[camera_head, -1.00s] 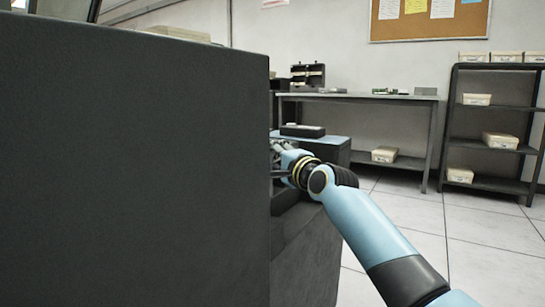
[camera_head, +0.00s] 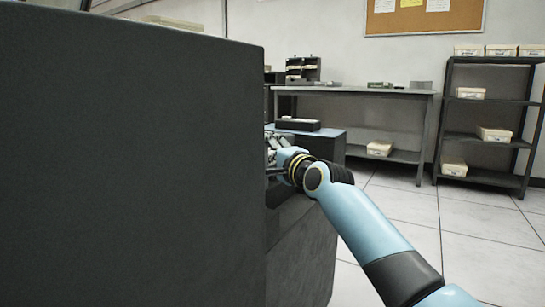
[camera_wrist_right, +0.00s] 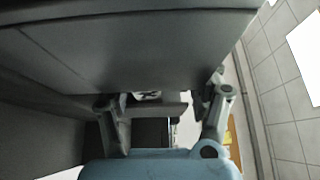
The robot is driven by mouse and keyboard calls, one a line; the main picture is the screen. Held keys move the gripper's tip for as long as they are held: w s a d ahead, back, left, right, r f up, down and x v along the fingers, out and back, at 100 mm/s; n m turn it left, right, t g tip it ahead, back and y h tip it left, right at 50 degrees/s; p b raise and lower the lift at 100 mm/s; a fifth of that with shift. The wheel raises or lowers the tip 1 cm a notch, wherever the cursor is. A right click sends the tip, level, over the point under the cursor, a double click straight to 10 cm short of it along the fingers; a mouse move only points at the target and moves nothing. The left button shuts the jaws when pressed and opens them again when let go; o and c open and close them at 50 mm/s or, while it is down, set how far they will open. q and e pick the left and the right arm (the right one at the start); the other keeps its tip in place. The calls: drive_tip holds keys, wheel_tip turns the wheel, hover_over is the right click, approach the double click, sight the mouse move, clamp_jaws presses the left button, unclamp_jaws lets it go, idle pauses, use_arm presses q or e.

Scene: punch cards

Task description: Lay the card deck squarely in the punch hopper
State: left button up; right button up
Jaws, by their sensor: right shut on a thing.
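My right gripper (camera_head: 271,158) reaches in from the right, and its tips are partly hidden behind a tall dark cabinet wall. In the right wrist view its two fingers (camera_wrist_right: 163,106) stand apart, shut on a shaded block between them. I take this block for the card deck (camera_wrist_right: 160,109), but its face is too dark to make out clearly. A large grey panel (camera_wrist_right: 140,45) fills the space beyond the fingers. I cannot pick out the punch hopper; the cabinet hides that area in the head view. My left gripper is not in view.
The dark cabinet (camera_head: 120,160) blocks the left half of the head view. A low dark unit (camera_head: 302,250) stands below my right forearm. A dark tray (camera_head: 298,124) rests on a blue-topped unit behind. A table (camera_head: 355,91) and a shelf with boxes (camera_head: 490,100) stand farther back. The floor at right is clear.

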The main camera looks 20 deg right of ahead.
drive_tip(key=s+d, duration=0.1)
drive_tip(key=s, duration=1)
drive_tip(key=shift+s+d, duration=0.4)
drive_tip(key=shift+f, duration=0.15)
